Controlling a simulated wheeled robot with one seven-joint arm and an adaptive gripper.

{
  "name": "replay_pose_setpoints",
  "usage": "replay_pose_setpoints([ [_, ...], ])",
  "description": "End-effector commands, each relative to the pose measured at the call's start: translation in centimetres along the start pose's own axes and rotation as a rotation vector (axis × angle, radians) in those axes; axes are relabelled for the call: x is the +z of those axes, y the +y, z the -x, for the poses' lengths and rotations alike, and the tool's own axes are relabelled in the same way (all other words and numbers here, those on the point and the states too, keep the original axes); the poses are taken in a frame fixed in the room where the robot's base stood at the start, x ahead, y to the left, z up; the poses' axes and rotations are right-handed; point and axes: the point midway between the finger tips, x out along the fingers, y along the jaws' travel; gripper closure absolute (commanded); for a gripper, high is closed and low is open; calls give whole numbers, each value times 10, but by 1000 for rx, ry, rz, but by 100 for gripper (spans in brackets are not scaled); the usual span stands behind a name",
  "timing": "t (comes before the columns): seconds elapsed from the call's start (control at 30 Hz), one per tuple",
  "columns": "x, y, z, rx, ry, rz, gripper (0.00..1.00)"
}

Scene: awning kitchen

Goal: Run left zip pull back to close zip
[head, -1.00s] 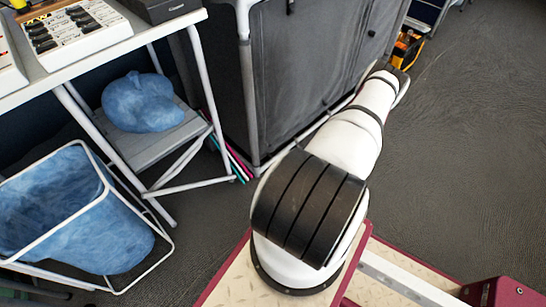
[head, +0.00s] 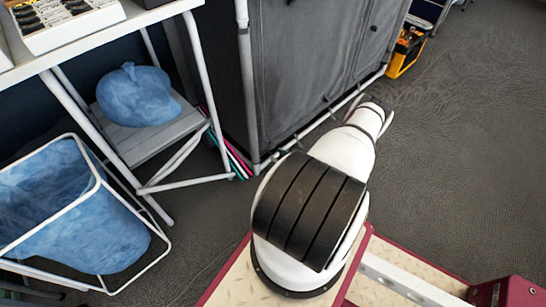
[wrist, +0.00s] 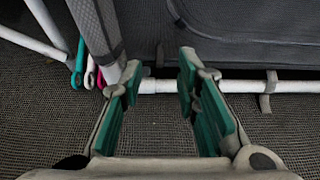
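The grey fabric cupboard (head: 310,65) stands on a white tube frame in the head view. Small dark tabs show on its front, but I cannot tell which is the left zip pull. In the wrist view the lower part of the grey fabric front (wrist: 250,22) shows, with a curved dark seam at its left. My gripper (wrist: 158,78) is open and empty, its green-padded fingers apart, low near the cupboard's bottom rail (wrist: 225,87). My arm hides the gripper in the head view.
A white table frame with a shelf holding a blue bag (head: 138,95) stands left of the cupboard. A blue bag-lined bin (head: 75,215) is at front left. A yellow-black item (head: 405,52) lies beyond the cupboard. The floor at right is clear.

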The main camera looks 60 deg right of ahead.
Motion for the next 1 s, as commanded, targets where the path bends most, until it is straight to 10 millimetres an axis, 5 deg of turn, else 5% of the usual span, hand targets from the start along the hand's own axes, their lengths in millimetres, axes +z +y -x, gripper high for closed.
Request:
replay_pose_setpoints([
  [0.3, -1, 0, -42, 1, 0, 1, 71],
  [0.67, 0, 0, -48, 1, 0, 1, 71],
  [0.83, 0, 0, -47, 1, 0, 1, 100],
  [1.0, 0, 0, -47, 1, 0, 1, 100],
])
